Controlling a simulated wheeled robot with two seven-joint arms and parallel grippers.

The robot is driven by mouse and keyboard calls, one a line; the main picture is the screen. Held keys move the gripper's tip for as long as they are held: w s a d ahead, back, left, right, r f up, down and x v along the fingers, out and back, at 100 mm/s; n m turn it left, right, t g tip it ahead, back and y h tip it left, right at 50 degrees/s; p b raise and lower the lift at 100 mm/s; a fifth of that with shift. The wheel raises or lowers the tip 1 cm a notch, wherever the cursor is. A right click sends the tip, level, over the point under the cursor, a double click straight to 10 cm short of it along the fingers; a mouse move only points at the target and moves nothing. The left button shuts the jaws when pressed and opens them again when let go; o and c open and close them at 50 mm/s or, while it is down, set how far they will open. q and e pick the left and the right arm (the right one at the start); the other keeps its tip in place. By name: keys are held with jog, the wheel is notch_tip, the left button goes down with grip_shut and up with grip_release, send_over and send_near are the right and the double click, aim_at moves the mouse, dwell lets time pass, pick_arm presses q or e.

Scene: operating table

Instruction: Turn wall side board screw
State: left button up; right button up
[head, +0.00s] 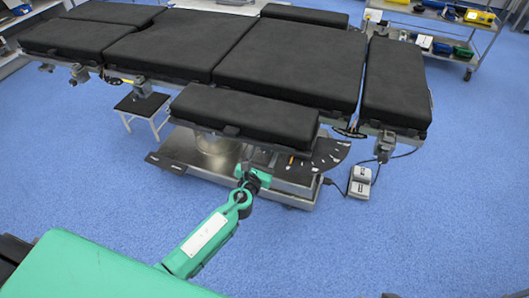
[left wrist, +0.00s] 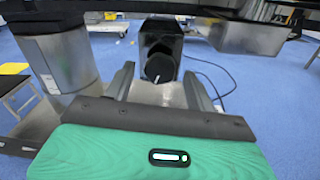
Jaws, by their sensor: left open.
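The black padded side board (head: 245,114) sticks out from the near long side of the operating table (head: 290,58). In the left wrist view, a round black screw knob (left wrist: 160,68) with a pale mark on its face sits on a dark block (left wrist: 161,35) under the table. My left gripper (head: 252,178) is below the side board's front edge in the head view; its fingertips are hard to make out there. In the left wrist view its two fingers (left wrist: 160,86) are open, one on each side of the knob in the picture, with visible gaps. My right gripper is not in view.
The table's metal column (left wrist: 62,62) stands to the left in the left wrist view. The table base (head: 285,180) lies below my gripper. A foot pedal (head: 360,182) with a cable is on the floor to the right. Blue floor in front is clear.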

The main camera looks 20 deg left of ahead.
pick_arm(q)
jog(key=shift+w, duration=0.7)
jog(key=c, duration=1)
